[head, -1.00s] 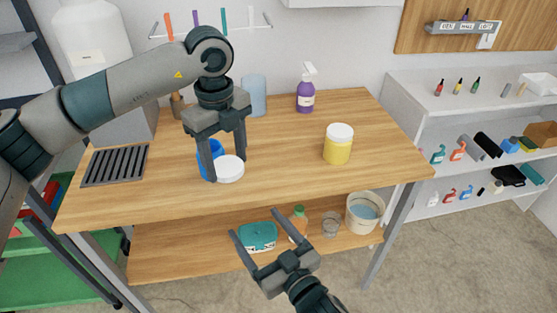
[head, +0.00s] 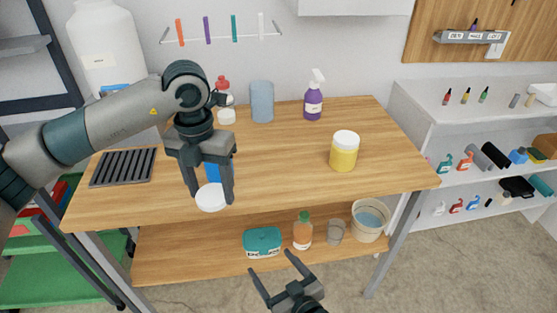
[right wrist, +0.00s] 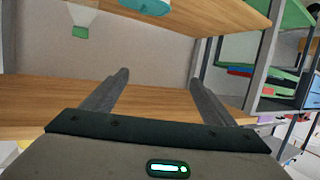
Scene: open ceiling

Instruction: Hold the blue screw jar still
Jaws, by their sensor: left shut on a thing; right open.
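The blue screw jar (head: 214,172) with a white lid (head: 211,198) is in the head view, left of the middle. It is partly hidden between the fingers of my left gripper (head: 209,191), which is shut on it. The jar is tilted with its lid toward me, near the front edge of the wooden table (head: 275,170); I cannot tell whether it touches the tabletop. My right gripper (head: 270,262) is open and empty, low in front of the table and apart from the jar. Its spread fingers also show in the right wrist view (right wrist: 158,76).
A yellow jar with a white lid (head: 344,154) stands right of the middle. A purple spray bottle (head: 313,102) and a blue-grey cylinder (head: 262,101) are at the back. A black grate (head: 123,167) lies left. A teal tub (head: 263,242) and bucket (head: 369,222) are on the lower shelf.

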